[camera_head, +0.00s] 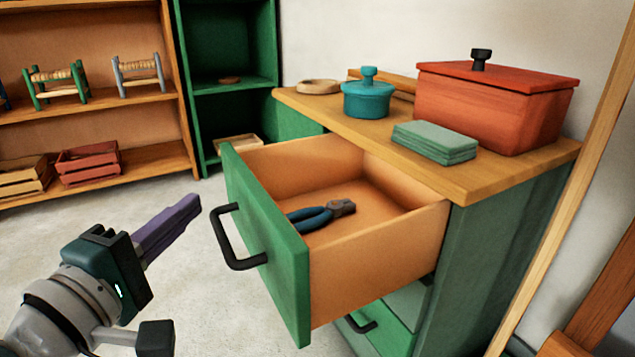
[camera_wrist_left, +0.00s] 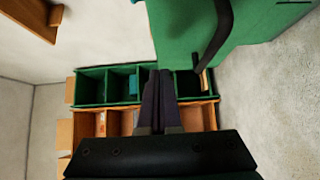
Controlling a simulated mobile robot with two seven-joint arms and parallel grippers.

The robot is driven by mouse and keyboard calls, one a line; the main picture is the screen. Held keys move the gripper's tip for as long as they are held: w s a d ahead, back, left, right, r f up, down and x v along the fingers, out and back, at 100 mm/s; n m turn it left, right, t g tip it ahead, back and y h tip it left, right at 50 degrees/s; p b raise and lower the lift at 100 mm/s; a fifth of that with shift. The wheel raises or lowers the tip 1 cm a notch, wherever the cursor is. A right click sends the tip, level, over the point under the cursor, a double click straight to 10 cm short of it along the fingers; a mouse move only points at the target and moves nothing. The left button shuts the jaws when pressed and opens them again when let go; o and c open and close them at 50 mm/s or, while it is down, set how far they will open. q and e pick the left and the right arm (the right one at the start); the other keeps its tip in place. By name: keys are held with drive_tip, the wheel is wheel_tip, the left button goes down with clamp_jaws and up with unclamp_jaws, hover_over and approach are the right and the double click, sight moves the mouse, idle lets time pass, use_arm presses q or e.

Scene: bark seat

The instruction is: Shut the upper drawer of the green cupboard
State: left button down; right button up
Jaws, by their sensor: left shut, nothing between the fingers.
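The green cupboard (camera_head: 505,255) stands at the right in the head view with its upper drawer (camera_head: 272,262) pulled well out. The drawer has a green front, a wooden inside and a black bar handle (camera_head: 230,245). Pliers with blue grips (camera_head: 322,214) lie in it. My left gripper (camera_head: 190,212) is shut and empty, left of the drawer front and apart from the handle. In the left wrist view the shut fingers (camera_wrist_left: 160,95) show beside the green drawer front (camera_wrist_left: 180,30) and its dark handle (camera_wrist_left: 215,40). My right gripper is not in view.
On the cupboard top stand a red box (camera_head: 490,105), a teal pot (camera_head: 367,100), green slabs (camera_head: 434,143) and a wooden dish (camera_head: 318,87). A lower drawer (camera_head: 385,325) shows beneath. Shelves with stools and crates (camera_head: 88,162) stand behind left. Floor left of the drawer is clear.

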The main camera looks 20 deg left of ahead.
sight(242, 183)
use_arm(q)
drive_tip(key=w, duration=0.1)
drive_tip(key=w+d, duration=0.1)
drive_tip(key=w, duration=0.1)
drive_tip(key=shift+w+d, duration=0.3)
drive_tip(key=shift+w, duration=0.1)
drive_tip(key=shift+w+d, duration=0.4)
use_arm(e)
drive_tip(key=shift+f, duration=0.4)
